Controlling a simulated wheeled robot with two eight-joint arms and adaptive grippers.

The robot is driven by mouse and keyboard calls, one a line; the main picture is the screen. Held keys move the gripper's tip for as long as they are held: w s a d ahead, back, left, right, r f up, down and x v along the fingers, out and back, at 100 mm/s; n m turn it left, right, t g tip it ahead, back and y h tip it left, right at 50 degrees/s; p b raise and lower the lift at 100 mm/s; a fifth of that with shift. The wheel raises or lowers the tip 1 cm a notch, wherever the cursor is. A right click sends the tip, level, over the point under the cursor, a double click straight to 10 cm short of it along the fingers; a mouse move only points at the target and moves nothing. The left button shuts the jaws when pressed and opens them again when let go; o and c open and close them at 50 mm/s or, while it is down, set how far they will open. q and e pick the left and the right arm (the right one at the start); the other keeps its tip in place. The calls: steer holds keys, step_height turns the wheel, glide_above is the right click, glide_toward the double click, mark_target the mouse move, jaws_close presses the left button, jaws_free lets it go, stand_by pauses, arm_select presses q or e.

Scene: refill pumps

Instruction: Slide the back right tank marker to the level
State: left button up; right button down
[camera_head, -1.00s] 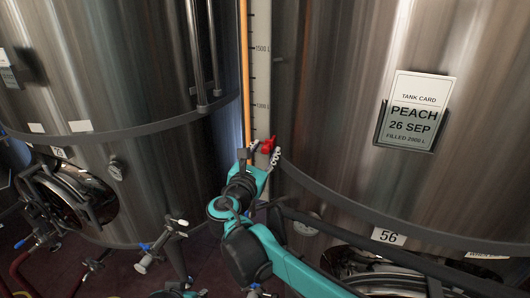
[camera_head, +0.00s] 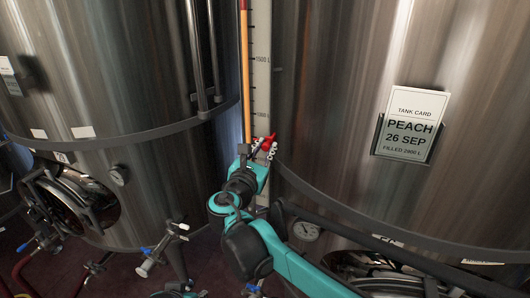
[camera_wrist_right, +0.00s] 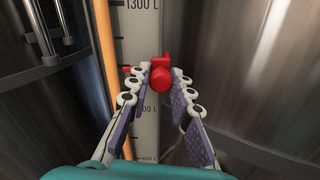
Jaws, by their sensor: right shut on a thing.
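The red marker (camera_head: 269,141) sits on the pale scale strip (camera_head: 262,85) between the two tanks, a little below the lower of two readable litre labels. My right gripper (camera_head: 262,149) is shut on it. In the right wrist view the marker (camera_wrist_right: 160,74) stands between the fingertips of the gripper (camera_wrist_right: 157,84), in front of the strip (camera_wrist_right: 145,125). An orange sight tube (camera_head: 246,75) runs upright just left of the strip and rises well above the marker. It also shows in the right wrist view (camera_wrist_right: 104,40). My left gripper is not in view.
The right tank (camera_head: 335,100) bears a tank card (camera_head: 409,125) reading PEACH, 26 SEP. The left tank (camera_head: 110,70) curves close to the tube. Vertical pipes (camera_head: 198,60) stand left of the tube. A dial (camera_head: 306,231) and a dark bar (camera_head: 345,232) lie right of my arm.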

mark_target(270, 11)
step_height(270, 11, up, 33)
steer(key=p, duration=1.9)
steer(key=shift+r, duration=0.15)
steer(key=c, duration=1.3)
jaws_free()
steer(key=shift+c, duration=0.2)
steer(key=v, duration=1.2)
